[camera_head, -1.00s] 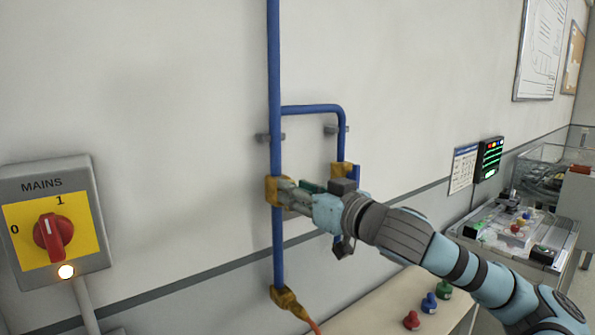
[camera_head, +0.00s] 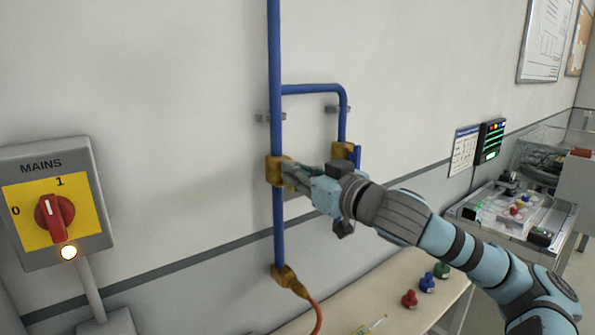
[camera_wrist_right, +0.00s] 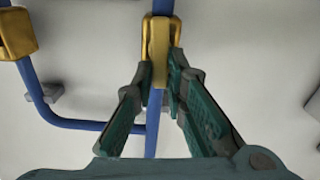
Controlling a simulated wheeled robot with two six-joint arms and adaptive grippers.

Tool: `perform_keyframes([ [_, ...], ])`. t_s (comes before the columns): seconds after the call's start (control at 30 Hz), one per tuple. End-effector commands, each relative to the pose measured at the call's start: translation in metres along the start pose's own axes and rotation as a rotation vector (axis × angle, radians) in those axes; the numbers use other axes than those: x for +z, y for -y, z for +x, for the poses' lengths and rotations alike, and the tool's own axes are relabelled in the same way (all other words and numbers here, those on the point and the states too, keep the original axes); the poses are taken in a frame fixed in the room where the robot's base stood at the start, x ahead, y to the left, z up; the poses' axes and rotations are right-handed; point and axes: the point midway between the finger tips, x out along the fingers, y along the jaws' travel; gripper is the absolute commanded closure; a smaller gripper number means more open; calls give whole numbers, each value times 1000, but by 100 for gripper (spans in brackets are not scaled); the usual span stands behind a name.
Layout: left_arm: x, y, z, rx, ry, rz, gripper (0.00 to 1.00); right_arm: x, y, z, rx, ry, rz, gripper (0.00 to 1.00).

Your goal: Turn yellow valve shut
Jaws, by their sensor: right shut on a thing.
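The yellow valve (camera_head: 273,172) sits on the left vertical blue pipe, in front of the white wall. In the right wrist view its brass-yellow body and handle (camera_wrist_right: 158,50) show at the top centre, the handle in line with the pipe. My right gripper (camera_head: 290,174) reaches it from the right and covers part of it. In the right wrist view the green-padded fingers (camera_wrist_right: 162,82) are closed around the yellow handle. My left gripper is not in view.
A second brass valve (camera_head: 343,151) with a blue handle is on the branch pipe, close by my gripper. A brass fitting (camera_head: 285,275) with an orange hose is below. The MAINS switch box (camera_head: 88,225) is at left. A bench (camera_head: 380,300) with coloured knobs stands below.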

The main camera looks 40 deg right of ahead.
Motion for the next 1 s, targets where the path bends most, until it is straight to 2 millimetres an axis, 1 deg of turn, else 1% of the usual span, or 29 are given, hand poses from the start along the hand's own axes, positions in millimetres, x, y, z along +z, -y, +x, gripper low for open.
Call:
perform_keyframes([
  [0.27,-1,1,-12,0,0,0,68,-1,3,0,0,3,-199,100],
  [1.0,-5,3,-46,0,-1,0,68,4,13,0,-3,2,-899,100],
])
